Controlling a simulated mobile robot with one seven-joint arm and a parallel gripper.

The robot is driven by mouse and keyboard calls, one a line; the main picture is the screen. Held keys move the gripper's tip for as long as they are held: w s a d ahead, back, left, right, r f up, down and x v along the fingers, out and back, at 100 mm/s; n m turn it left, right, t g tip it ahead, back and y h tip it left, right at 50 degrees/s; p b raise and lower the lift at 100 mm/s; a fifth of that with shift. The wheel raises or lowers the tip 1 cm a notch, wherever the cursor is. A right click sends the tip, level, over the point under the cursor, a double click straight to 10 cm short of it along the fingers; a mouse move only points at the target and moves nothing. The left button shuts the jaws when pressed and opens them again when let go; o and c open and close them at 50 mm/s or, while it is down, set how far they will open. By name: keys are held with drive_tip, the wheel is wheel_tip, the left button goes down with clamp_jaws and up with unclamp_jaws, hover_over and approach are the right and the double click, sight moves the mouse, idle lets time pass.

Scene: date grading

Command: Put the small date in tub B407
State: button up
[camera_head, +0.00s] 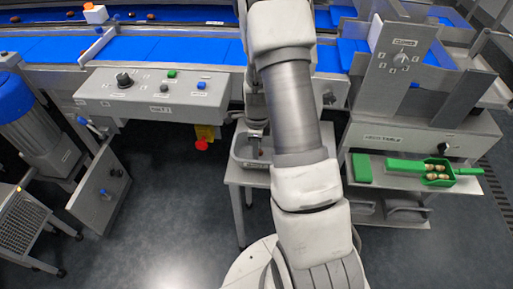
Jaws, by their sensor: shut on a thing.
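My gripper (257,150) points down over a grey tub (236,162) in the middle of the view, partly hidden by my own arm. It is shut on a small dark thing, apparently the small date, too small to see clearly. The tub stands on a small grey table (236,181). My arm hides its right side, and no B407 label can be read on it. I cannot tell whether the gripper's tips are inside the tub or just above it.
A blue conveyor belt (165,50) with a control panel (150,92) runs behind the tub. A few dark dates (123,16) lie on the far belt. At right, a green tray (437,181) holds several brownish items. A grey cabinet (99,190) stands at left; the front floor is clear.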

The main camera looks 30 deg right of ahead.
drive_tip(key=shift+f+b, duration=0.45)
drive_tip(key=shift+f, duration=0.2)
idle(0.3)
drive_tip(key=o, duration=0.9)
drive_tip(key=shift+c, duration=0.2)
wheel_tip(320, 180, up, 18)
drive_tip(key=p, duration=0.3)
drive_tip(key=s+a+r+n+t+p, duration=0.1)
drive_tip(key=s+a+r+n, duration=0.25)
drive_tip(key=r+n, duration=0.3)
drive_tip(key=s+a+r+n+t, duration=0.25)
drive_tip(key=a+r+n, duration=0.2)
drive_tip(key=r, duration=0.25)
drive_tip(key=s+a+r+n+t+p, duration=0.1)
drive_tip(key=s+a+r+n, duration=0.1)
drive_tip(key=s+n, duration=0.4)
drive_tip(key=s+a+r+n+t, duration=0.1)
drive_tip(key=s+a+r+n, duration=0.1)
drive_tip(key=s+r+n, duration=0.3)
drive_tip(key=s+n, duration=0.1)
drive_tip(key=n, duration=0.1)
drive_tip(key=shift+s+a+r+n+p, duration=0.2)
drive_tip(key=shift+s+n+p, duration=0.15)
drive_tip(key=shift+n, duration=0.05)
